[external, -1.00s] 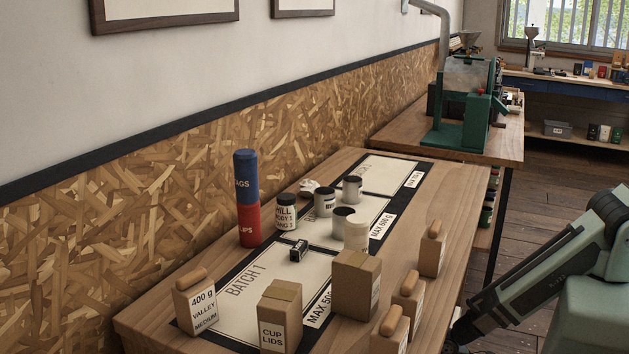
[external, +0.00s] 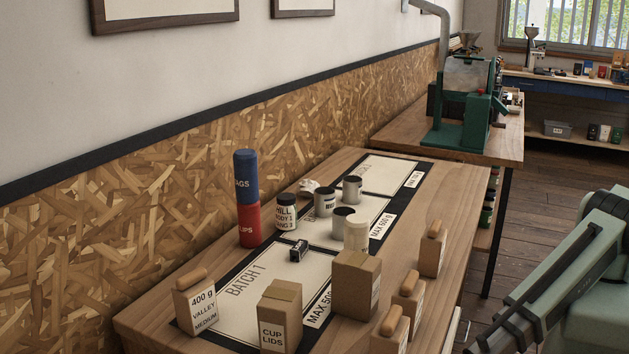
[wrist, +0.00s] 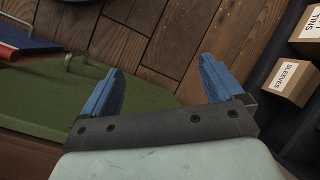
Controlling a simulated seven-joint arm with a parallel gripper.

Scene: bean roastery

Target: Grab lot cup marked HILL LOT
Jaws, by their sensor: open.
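In the external view a white jar with a dark lid (external: 286,214) has a label starting with HILL and two smaller lines. It stands beside a blue-and-red cylinder (external: 248,200) on the table. I cannot read HILL LOT on any cup. My gripper (wrist: 158,68) shows only in the wrist view, its blue fingers spread and empty over floor and a green surface, away from the cups.
A pale cylinder (external: 356,234) stands close to the nearer cup. A small black block (external: 299,251) lies on the BATCH 1 mat (external: 245,300). Cardboard boxes (external: 357,285) and several corked-looking packs line the front edge. Cardboard boxes (wrist: 290,82) show in the wrist view.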

